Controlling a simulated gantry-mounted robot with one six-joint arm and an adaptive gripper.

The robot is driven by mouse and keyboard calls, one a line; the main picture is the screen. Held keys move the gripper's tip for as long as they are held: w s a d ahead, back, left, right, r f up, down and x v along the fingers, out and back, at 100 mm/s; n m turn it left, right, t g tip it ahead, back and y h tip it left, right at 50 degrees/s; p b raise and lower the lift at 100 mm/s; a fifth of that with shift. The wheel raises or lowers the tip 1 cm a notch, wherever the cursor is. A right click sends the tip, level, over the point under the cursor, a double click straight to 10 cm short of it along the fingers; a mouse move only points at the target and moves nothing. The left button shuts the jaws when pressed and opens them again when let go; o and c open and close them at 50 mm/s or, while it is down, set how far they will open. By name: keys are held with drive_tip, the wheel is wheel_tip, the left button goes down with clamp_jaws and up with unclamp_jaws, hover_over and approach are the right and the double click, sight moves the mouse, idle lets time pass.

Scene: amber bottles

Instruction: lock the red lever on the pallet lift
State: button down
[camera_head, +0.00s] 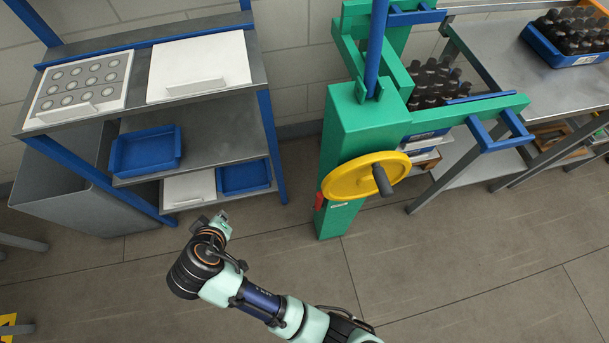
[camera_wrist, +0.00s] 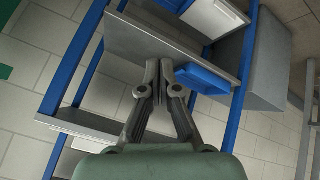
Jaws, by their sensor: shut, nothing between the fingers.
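The pallet lift (camera_head: 345,142) is a green column with a yellow handwheel (camera_head: 362,178) on its front. The red lever (camera_head: 319,201) shows as a small red piece at the column's lower left side, left of the wheel. My gripper (camera_head: 222,216) is to the left of the lever, apart from it, in front of the shelf unit. In the wrist view my gripper (camera_wrist: 159,64) has its fingers together and empty, with the shelf unit beyond it. The red lever is not in the wrist view.
A grey shelf unit with blue posts (camera_head: 268,130) stands at the left, holding a blue tray (camera_head: 146,151). Bottles (camera_head: 434,82) sit on the lift, and a metal table (camera_head: 520,75) stands right. Floor before the lift is clear.

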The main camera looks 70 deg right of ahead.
sight(319, 201)
drive_tip(key=s+d+f+g+h+b, duration=0.4)
drive_tip(key=d+f+g+h+b, duration=0.1)
drive_tip(key=d+f+g, duration=0.1)
drive_tip(key=s+d+f+g+h+b, duration=0.5)
drive_tip(key=d+f, duration=0.4)
drive_tip(key=f, duration=0.2)
drive_tip(key=shift+m+g+h+b, duration=0.3)
drive_tip(key=shift+m+g+b, duration=0.1)
drive_tip(key=shift+b, duration=0.05)
drive_tip(key=shift+s, duration=0.1)
drive_tip(key=s+d, duration=0.6)
drive_tip(key=shift+s+d, duration=0.2)
drive_tip(key=shift+s, duration=0.2)
drive_tip(key=shift+r, duration=0.1)
